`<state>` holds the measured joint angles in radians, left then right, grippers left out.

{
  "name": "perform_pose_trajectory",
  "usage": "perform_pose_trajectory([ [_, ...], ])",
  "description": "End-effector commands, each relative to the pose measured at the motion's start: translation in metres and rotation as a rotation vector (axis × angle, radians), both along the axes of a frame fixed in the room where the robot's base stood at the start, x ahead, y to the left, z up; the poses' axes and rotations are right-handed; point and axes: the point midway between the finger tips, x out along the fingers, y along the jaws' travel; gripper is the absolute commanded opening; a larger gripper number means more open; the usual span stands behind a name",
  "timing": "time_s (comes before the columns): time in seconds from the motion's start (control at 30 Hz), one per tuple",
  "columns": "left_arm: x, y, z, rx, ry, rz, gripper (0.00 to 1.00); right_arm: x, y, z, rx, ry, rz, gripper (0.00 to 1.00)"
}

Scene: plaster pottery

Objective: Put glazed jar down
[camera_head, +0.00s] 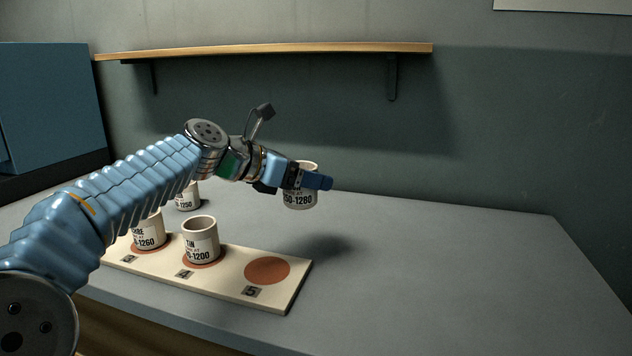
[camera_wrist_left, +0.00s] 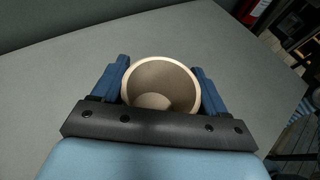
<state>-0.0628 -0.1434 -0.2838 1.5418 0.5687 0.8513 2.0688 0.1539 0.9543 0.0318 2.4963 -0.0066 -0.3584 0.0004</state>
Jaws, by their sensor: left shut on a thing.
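The left wrist view shows the jar (camera_wrist_left: 160,87) from above, open and empty, between the two blue fingers of my gripper (camera_wrist_left: 160,85). A cream board (camera_head: 225,283) lies near the table's front edge. Its reddish round spot (camera_head: 267,270) marked 5 is bare. My right gripper is in neither view.
A jar (camera_head: 201,240) stands on spot 4 and another (camera_head: 150,232) on the spot to its left. A further jar (camera_head: 187,197) stands behind, partly hidden by my arm. The table (camera_head: 430,270) is clear on the right. A wooden shelf (camera_head: 270,49) hangs on the wall.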

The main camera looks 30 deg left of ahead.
Motion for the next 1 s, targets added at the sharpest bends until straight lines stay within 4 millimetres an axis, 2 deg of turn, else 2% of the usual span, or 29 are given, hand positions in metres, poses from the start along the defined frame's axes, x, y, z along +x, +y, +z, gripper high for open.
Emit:
perform_pose_trajectory([
  [0.17, -0.023, -0.005, 0.009, -0.003, -0.003, -0.001, 0.38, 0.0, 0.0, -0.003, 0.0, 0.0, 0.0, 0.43],
  [0.27, -0.043, -0.011, 0.014, -0.01, -0.009, -0.004, 0.38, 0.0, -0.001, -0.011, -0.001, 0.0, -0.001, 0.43],
  [0.5, -0.12, -0.038, 0.025, -0.023, -0.014, -0.008, 0.38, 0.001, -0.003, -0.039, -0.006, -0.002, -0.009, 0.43],
  [0.7, -0.173, -0.061, 0.026, -0.009, -0.008, 0.007, 0.38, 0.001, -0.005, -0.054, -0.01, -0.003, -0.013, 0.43],
  [0.87, -0.191, -0.069, 0.025, -0.001, -0.001, 0.019, 0.38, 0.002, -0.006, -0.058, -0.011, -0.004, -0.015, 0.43],
  [1.0, -0.183, -0.062, 0.019, -0.002, 0.002, 0.019, 0.38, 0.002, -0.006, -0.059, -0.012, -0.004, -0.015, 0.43],
])
